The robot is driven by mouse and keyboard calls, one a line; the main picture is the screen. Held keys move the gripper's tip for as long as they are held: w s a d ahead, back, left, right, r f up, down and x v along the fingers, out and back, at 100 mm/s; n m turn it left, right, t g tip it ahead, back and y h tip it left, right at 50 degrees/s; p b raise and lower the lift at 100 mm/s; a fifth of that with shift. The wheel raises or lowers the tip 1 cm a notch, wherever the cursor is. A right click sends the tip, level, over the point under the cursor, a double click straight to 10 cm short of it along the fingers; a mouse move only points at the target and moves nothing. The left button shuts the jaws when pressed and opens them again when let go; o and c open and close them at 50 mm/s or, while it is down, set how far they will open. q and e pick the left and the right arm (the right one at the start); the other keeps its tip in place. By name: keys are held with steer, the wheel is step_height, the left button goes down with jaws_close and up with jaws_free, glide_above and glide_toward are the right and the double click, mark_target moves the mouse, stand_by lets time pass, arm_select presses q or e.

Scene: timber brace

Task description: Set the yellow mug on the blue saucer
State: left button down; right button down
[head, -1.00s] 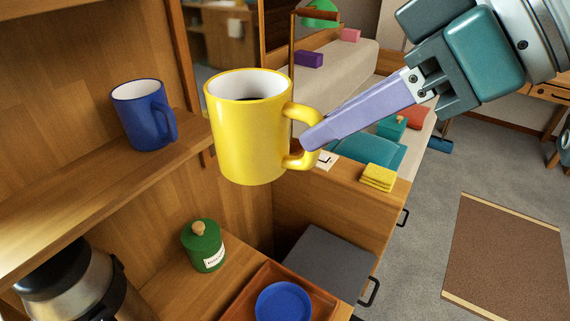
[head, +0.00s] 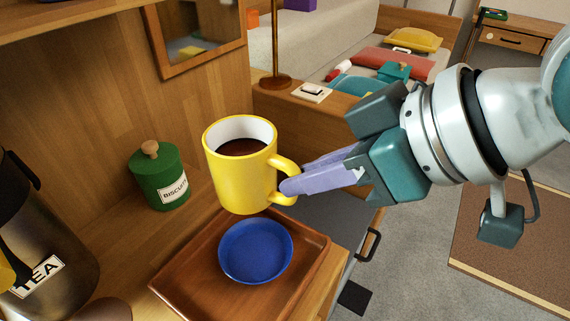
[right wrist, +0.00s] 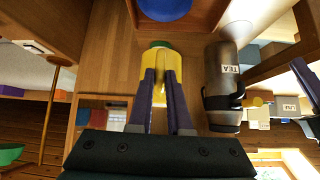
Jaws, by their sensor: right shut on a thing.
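The yellow mug (head: 236,172) holds a dark liquid and is nearly upright in the head view. My right gripper (head: 284,184) is shut on its handle, at the mug's right side. In the right wrist view the purple fingers of my right gripper (right wrist: 159,85) close on the handle, with the yellow mug (right wrist: 146,66) beyond them. The blue saucer (head: 255,252) lies on a brown wooden tray (head: 312,262). The mug appears above and behind the saucer, apart from it. The saucer also shows at the top of the right wrist view (right wrist: 165,8).
A green biscuit jar (head: 158,178) stands left of the mug. A steel tea canister (head: 52,262) stands at the lower left, also in the right wrist view (right wrist: 222,65). A wooden wall with a framed mirror (head: 196,35) is behind. A drawer handle (head: 369,245) sits right of the tray.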

step_height(320, 180, down, 15)
steer(key=b, duration=0.5)
steer(key=shift+b, duration=0.3)
steer(key=c, duration=0.9)
jaws_free()
steer(key=shift+f, duration=0.1)
steer(key=shift+o, duration=0.3)
